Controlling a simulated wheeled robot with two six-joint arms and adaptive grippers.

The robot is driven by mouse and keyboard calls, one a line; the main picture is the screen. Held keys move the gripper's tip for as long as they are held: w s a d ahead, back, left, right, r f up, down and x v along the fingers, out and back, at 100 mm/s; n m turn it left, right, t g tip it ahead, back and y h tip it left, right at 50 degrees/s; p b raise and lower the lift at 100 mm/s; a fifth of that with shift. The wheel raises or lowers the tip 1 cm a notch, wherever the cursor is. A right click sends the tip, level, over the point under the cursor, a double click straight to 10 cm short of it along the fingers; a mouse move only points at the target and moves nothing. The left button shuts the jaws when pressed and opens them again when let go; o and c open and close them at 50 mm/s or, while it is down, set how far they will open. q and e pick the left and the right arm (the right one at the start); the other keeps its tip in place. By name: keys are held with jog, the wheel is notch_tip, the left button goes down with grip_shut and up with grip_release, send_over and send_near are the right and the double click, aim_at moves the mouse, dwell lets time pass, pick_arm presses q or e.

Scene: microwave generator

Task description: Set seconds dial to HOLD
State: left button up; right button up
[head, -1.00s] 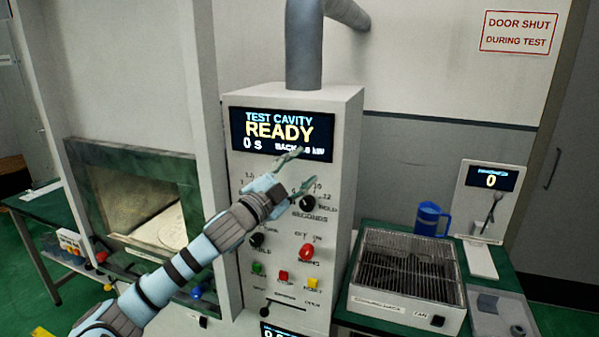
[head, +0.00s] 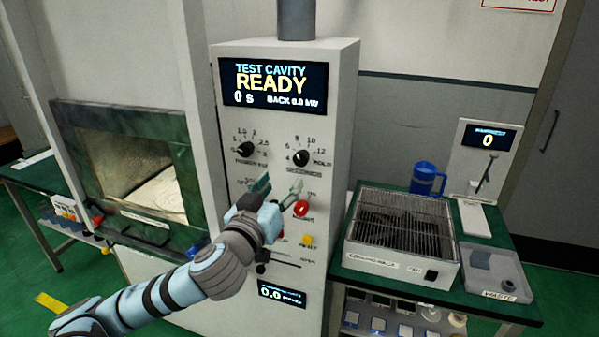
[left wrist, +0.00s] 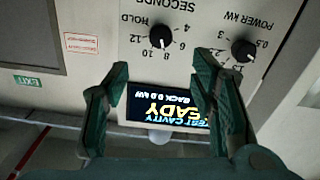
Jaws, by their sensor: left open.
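The seconds dial (head: 301,158) is a black knob with a white mark on the upper right of the control panel. HOLD is printed at its right. In the left wrist view the panel appears upside down, and the seconds dial (left wrist: 162,37) shows above the fingers with HOLD at its upper left. Its white mark points toward the low-middle numbers there; I cannot tell exactly which. My left gripper (head: 277,187) is open and empty, in front of the panel and below the seconds dial in the head view. The left gripper (left wrist: 158,78) fingers stand apart. The right gripper is not in view.
The power dial (head: 246,149) is left of the seconds dial. A red knob (head: 301,208) and yellow button (head: 307,241) lie below. The display (head: 272,86) above reads READY, 0 s. A grilled unit (head: 400,232) and blue mug (head: 424,178) stand on the right table.

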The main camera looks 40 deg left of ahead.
aim_at(300, 161)
pick_arm(q)
jog(key=b+x, duration=0.1)
jog(key=x, duration=1)
jog(key=shift+w+a+f, duration=0.1)
jog(key=shift+w+a, duration=0.05)
jog(key=shift+w, duration=0.2)
jog(key=shift+w+a+f, duration=0.1)
jog(key=shift+w+a, duration=0.05)
jog(key=shift+w, duration=0.4)
jog(key=shift+s, duration=0.15)
jog(key=shift+c, duration=0.9)
jog(key=c, duration=1)
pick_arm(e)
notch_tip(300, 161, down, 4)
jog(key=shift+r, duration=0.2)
